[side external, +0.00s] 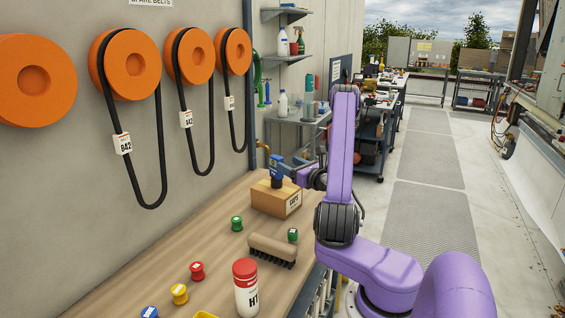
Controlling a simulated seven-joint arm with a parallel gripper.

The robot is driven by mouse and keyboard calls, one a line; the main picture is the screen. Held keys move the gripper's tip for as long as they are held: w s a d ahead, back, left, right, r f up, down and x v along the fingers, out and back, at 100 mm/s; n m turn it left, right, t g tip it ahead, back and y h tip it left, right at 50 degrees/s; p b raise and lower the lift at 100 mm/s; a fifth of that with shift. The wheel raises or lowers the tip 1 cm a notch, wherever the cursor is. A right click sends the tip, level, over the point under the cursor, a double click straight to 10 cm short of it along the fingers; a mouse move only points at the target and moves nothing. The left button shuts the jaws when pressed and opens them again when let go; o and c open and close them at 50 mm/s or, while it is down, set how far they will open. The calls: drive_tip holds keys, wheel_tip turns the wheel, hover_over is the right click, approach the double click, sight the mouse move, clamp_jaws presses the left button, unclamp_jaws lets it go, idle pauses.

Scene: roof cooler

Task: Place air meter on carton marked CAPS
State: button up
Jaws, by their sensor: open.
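The brown cardboard carton (268,201) stands on the wooden bench, with a white label on its right-hand face that seems to read CAPS. A small dark blue device (277,181), which looks like the air meter, is upright on the carton's top. My gripper (282,167) is at the device's upper part, just above the carton, and is open. The fingers are small here and partly merge with the blue device, so I cannot tell whether they touch it.
A brush (272,247), a white bottle with a red cap (246,290), and several small colored spools lie on the bench (215,262) in front of the carton. Black belts hang from orange wall discs (132,63) at the left. Free bench surface lies left of the carton.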

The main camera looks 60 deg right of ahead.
drive_tip(key=v, duration=0.6)
drive_tip(key=w+a+r+n+g+y, duration=0.15)
drive_tip(key=w+a+n+y, duration=0.35)
drive_tip(key=a+n+y, duration=0.55)
drive_tip(key=w+a+r+n+g+y, duration=0.15)
drive_tip(key=w+a+n+y, duration=0.5)
drive_tip(key=a, duration=0.65)
drive_tip(key=s+a+n+g+y, duration=0.1)
drive_tip(key=s+a+n+g, duration=0.3)
drive_tip(key=a+g, duration=0.1)
drive_tip(key=s+a+n+g+y, duration=0.1)
drive_tip(key=s+a+n+g, duration=0.4)
drive_tip(key=a, duration=0.1)
drive_tip(key=s+a+f+n+g, duration=0.1)
drive_tip(key=s+a+n+g, duration=0.3)
drive_tip(key=a+g, duration=0.1)
drive_tip(key=shift+s+a+f+g+y, duration=0.1)
drive_tip(key=shift+s+a+g+y, duration=0.15)
drive_tip(key=shift+g+y, duration=0.2)
drive_tip(key=s+n+t+h, duration=0.2)
drive_tip(key=s+n+h, duration=0.9)
drive_tip(key=n, duration=1.2)
drive_tip(key=shift+s+a+h, duration=0.25)
drive_tip(key=shift+s+h, duration=0.1)
drive_tip(key=shift+s, duration=0.75)
